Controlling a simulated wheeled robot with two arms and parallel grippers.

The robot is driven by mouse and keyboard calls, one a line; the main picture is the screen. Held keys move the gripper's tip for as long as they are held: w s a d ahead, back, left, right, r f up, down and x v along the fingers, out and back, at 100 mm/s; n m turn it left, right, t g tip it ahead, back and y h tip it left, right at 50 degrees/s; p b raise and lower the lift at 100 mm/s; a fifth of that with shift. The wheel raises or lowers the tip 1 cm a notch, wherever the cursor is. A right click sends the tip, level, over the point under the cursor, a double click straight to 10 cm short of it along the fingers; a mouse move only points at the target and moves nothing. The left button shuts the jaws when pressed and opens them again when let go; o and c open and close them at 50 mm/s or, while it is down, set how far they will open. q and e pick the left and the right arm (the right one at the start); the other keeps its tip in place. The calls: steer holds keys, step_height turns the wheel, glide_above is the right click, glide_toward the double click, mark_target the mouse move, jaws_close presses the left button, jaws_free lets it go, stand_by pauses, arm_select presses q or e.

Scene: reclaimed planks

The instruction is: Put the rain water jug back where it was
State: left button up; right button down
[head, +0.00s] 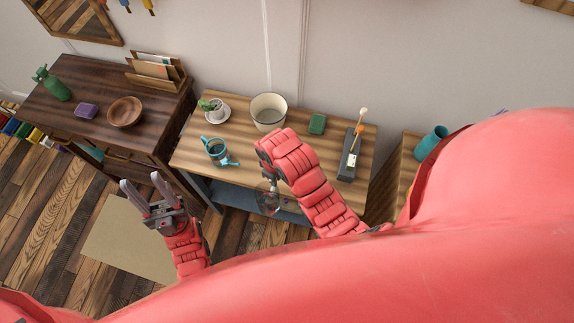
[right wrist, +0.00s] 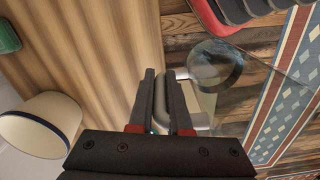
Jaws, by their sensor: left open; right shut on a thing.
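A clear glass jug (head: 268,203) hangs at the front edge of the light wooden table (head: 250,165). My right gripper (head: 268,182) is shut on it; in the right wrist view the fingers (right wrist: 168,100) close on its pale handle (right wrist: 196,120), and the glass body (right wrist: 215,68) shows beyond. How full the jug is cannot be told. My left gripper (head: 152,190) is open and empty, above the floor left of the light table.
The dark desk (head: 85,75) bears a wooden bowl (head: 124,111). The table's middle has bare room.

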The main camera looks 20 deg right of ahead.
steer(key=w+d+b, duration=0.2)
steer(key=w+d, duration=0.1)
steer(key=w+d+f+b, duration=0.1)
steer(key=w+d+b, duration=0.1)
steer(key=w, duration=0.2)
steer(key=w+d+b, duration=0.2)
steer(key=w+d, duration=0.1)
steer(key=w, duration=0.1)
steer(key=shift+d+f, duration=0.3)
steer(key=shift+d, duration=0.05)
steer(key=shift+w+d+b, duration=0.5)
steer(key=shift+b, duration=0.05)
steer(key=shift+w+d+p, duration=0.1)
steer(key=shift+p, duration=0.25)
step_height(320, 180, down, 3)
steer(key=shift+r+p, duration=0.1)
steer(key=shift+p, duration=0.75)
steer(key=shift+f, duration=0.25)
steer(key=shift+f, duration=0.1)
steer(key=shift+f, duration=0.15)
steer(key=c, duration=0.9)
jaws_free()
